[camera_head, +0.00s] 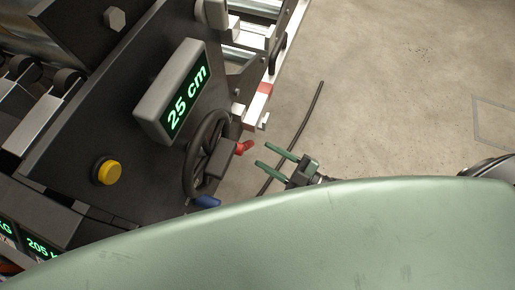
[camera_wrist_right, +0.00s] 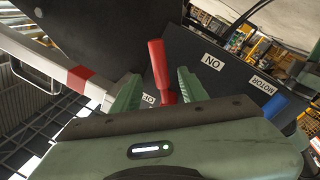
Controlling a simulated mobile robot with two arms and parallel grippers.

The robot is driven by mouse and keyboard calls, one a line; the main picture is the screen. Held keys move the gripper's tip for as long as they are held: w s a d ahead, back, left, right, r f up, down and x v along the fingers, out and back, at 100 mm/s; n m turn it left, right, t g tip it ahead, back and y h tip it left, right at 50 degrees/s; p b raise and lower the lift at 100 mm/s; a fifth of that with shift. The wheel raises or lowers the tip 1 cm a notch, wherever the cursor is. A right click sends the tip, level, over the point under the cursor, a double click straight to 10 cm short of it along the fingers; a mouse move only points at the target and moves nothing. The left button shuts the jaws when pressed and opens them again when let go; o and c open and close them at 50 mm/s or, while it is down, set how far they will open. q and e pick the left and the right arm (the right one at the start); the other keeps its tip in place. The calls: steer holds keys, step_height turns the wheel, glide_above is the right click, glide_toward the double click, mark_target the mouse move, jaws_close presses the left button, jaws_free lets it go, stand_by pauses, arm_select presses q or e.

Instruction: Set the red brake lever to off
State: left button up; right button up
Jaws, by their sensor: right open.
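The red brake lever (camera_head: 243,147) sticks out from the side of the dark machine panel, beside the black handwheel. In the right wrist view the red lever (camera_wrist_right: 157,62) stands up between my two green fingers, its base partly hidden by my gripper body. My right gripper (camera_head: 262,155) is open, fingertips pointing at the lever from the right, with a small gap in the head view. It also shows in the right wrist view (camera_wrist_right: 160,78); I cannot tell whether a finger touches the lever. My left gripper is not in view.
The black handwheel (camera_head: 207,153) and a blue handle (camera_head: 207,202) are close by. A "25 cm" display (camera_head: 172,92) and yellow button (camera_head: 107,172) are on the panel. The wrist view shows a "MOTOR" label (camera_wrist_right: 263,85). Concrete floor (camera_head: 400,90) at right is mostly clear.

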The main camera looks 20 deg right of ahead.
steer(key=shift+s+d, duration=0.25)
steer(key=shift+d, duration=0.05)
